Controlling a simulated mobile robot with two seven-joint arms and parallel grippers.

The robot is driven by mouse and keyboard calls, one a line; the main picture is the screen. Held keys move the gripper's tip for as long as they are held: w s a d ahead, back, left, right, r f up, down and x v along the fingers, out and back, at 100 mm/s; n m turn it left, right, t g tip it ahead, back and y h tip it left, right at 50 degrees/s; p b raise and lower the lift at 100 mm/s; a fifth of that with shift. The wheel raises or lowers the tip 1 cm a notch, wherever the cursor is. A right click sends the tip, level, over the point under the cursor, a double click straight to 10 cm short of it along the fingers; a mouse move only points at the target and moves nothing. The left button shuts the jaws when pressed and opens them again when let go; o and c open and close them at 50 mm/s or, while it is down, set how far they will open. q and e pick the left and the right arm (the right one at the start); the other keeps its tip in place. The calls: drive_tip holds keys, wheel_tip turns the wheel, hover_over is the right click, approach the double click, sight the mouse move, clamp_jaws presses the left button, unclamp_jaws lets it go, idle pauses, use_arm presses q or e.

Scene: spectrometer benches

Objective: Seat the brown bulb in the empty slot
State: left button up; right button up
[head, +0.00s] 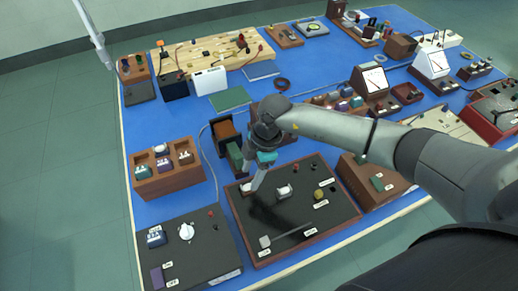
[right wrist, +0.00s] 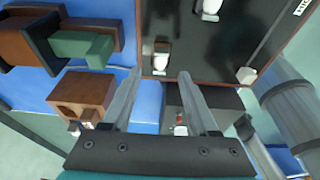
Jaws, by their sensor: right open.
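My right gripper (head: 254,188) is open above the left edge of a dark panel (head: 285,229) with a wooden rim. In the right wrist view, a small piece with a brown top and white lower part (right wrist: 161,57) sits on that panel, between or beyond the open fingertips (right wrist: 161,74). I cannot tell whether it is the brown bulb. A wooden rack (head: 150,187) at the left holds several small pieces, including a brown one with a white front (head: 185,158). The empty slot cannot be made out. My left gripper is not in view.
Another dark panel (head: 205,262) with a white knob (head: 187,231) is at the front left. A green block (head: 236,157) and a brown block (head: 225,130) stand behind my gripper. Blue bench top shows between the rack and the panels.

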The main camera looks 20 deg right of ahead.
drive_tip(key=v, duration=1.1)
drive_tip(key=shift+s, duration=0.1)
